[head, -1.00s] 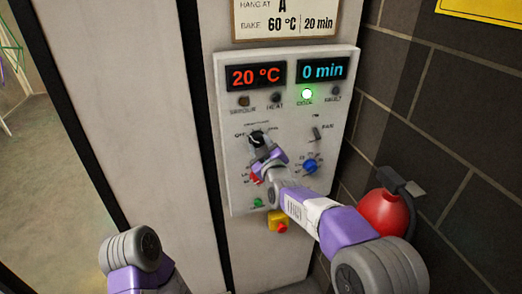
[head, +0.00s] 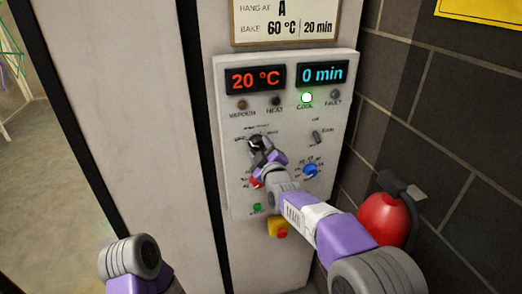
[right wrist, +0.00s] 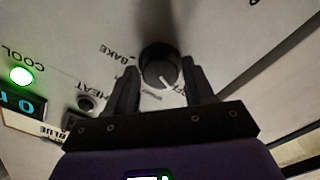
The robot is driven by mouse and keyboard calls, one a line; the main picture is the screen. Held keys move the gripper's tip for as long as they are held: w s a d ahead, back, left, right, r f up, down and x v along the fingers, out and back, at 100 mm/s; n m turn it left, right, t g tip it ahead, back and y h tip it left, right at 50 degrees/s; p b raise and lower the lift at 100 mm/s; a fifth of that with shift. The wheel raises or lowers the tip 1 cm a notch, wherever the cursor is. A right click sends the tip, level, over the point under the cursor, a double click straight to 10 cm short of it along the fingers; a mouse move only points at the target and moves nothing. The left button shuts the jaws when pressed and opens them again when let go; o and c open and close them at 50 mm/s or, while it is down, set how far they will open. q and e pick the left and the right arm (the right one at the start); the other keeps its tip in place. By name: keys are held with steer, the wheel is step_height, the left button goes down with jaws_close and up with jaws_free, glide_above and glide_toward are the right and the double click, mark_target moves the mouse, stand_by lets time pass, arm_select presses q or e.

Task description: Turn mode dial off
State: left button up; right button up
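The mode dial (head: 257,142) is a round black knob on the white control panel (head: 236,190). In the right wrist view the dial (right wrist: 160,65) sits between my right gripper's fingertips (right wrist: 160,78), one close on each side. I cannot tell whether both press on it. Its white pointer line points down and slightly right in that upside-down view, near partly hidden lettering ending in "FF". In the head view my right gripper (head: 264,151) covers the dial's lower part. My left arm shows at the lower left, but its gripper is not visible.
A red knob (head: 256,182), a blue knob (head: 310,170), a small switch (head: 317,137) and a green button (head: 257,207) are close by. Displays read 20 °C and 0 min; the COOL lamp (head: 307,98) glows green. A red extinguisher (head: 385,220) stands right of my right arm.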

steer(key=shift+o, duration=1.2)
steer(key=b+v, duration=0.1)
steer(key=v, duration=0.6)
steer(key=shift+s, duration=0.25)
steer(key=shift+d, duration=0.1)
